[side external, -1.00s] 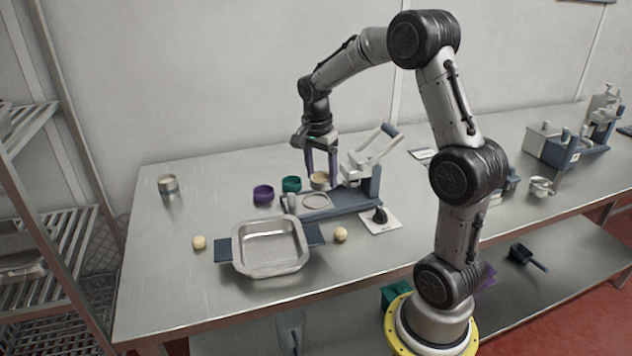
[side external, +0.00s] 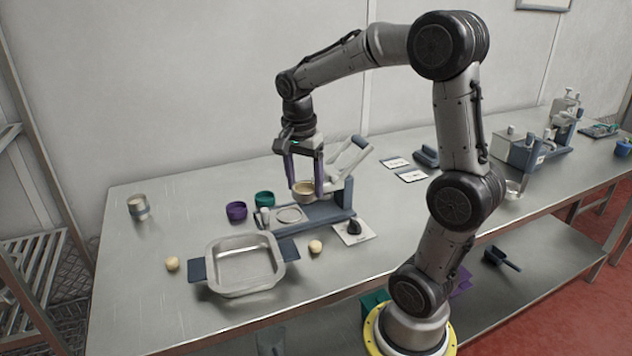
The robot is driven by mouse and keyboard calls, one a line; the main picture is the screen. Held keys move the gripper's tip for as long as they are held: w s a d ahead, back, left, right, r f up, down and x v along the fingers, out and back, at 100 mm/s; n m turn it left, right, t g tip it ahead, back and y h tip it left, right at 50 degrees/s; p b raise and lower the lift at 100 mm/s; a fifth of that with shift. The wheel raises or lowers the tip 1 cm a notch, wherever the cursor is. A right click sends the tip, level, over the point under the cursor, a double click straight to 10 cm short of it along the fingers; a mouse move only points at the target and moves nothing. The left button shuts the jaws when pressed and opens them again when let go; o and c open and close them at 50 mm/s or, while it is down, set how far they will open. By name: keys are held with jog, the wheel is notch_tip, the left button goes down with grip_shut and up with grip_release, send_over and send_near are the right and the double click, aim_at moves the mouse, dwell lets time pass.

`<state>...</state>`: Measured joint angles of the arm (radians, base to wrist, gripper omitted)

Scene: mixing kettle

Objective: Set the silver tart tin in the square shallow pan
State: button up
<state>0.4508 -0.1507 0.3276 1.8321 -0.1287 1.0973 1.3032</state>
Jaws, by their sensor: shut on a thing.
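My gripper (side external: 304,186) points down over the press, with its two purple fingers shut on the small round silver tart tin (side external: 303,195). The tin is upright, and its top looks pale tan. It appears to be held above the press base, though the exact gap is hard to tell. The square shallow pan (side external: 245,290) stands on the table to the lower left of my gripper. It is silver with blue-grey side handles and looks empty.
A purple cup (side external: 236,211) and a teal cup (side external: 264,199) stand behind the pan. The press (side external: 330,212) has a raised lever. Pale balls lie left (side external: 172,263) and right (side external: 315,246) of the pan. A banded tin (side external: 138,208) stands far left. The left table is mostly clear.

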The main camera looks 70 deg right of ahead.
jog(key=w+a+f+n, duration=0.3)
jog(key=w+a, duration=0.2)
jog(key=a, duration=0.1)
jog(key=w+a+f+n, duration=0.2)
jog(key=w+a+f, duration=0.25)
jog(key=a, duration=0.25)
jog(key=shift+t, duration=0.3)
jog(key=shift+f, duration=2.5)
jog(key=shift+f, duration=0.7)
jog(key=o, duration=1.3)
jog(key=shift+r, duration=0.1)
jog(key=shift+r, duration=3.4)
